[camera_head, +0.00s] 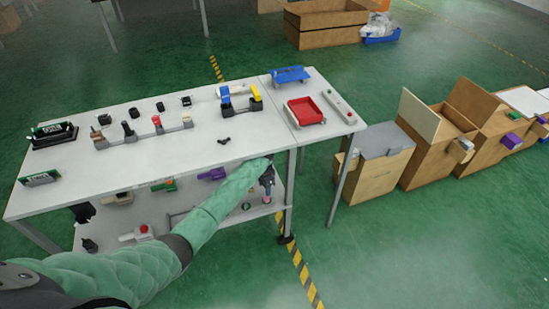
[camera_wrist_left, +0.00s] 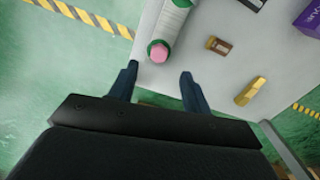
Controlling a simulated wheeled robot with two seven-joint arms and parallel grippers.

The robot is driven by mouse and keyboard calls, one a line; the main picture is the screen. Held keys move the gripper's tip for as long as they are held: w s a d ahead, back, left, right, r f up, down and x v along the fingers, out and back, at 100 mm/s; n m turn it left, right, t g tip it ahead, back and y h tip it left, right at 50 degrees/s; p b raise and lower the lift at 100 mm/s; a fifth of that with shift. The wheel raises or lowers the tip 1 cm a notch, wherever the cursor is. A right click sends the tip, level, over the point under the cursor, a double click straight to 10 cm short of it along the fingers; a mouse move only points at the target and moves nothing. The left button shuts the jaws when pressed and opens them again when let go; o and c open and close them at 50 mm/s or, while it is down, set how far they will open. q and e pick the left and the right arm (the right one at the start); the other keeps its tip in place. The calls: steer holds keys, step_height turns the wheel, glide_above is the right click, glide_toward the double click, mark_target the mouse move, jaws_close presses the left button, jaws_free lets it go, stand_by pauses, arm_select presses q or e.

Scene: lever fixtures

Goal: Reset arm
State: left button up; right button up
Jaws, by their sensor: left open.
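My left arm reaches in from the lower left in the head view, and its gripper (camera_head: 267,178) is at the front right edge of the white table (camera_head: 205,150). In the left wrist view the gripper (camera_wrist_left: 159,72) is open, with its two dark fingers apart. A white and green bottle with a pink cap (camera_wrist_left: 158,51) lies beyond the fingertips, and nothing is clearly held. My right gripper is in neither view.
Lever fixtures (camera_head: 143,134) stand along the tabletop, with a red tray (camera_head: 305,110) at its right. A lower shelf (camera_head: 160,222) holds several items. Wooden boxes (camera_head: 375,170) stand on the right. Green floor is free at the lower right.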

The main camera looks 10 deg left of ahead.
arm_select(q)
steer(key=s+d+f+n+h, duration=0.15)
steer(key=s+d+f, duration=0.25)
steer(key=s, duration=0.9)
steer(key=s+d+f+n+y, duration=0.1)
steer(key=s+d+f+n, duration=0.3)
steer(key=s, duration=0.9)
steer(key=s+r+n, duration=0.1)
steer(key=s+r, duration=0.2)
steer(key=s, duration=0.8)
steer(key=s+r+n+t, duration=0.1)
steer(key=s+r, duration=0.2)
steer(key=s, duration=0.8)
steer(key=shift+s+r, duration=0.3)
steer(key=shift+s, duration=0.05)
steer(key=shift+a, duration=0.1)
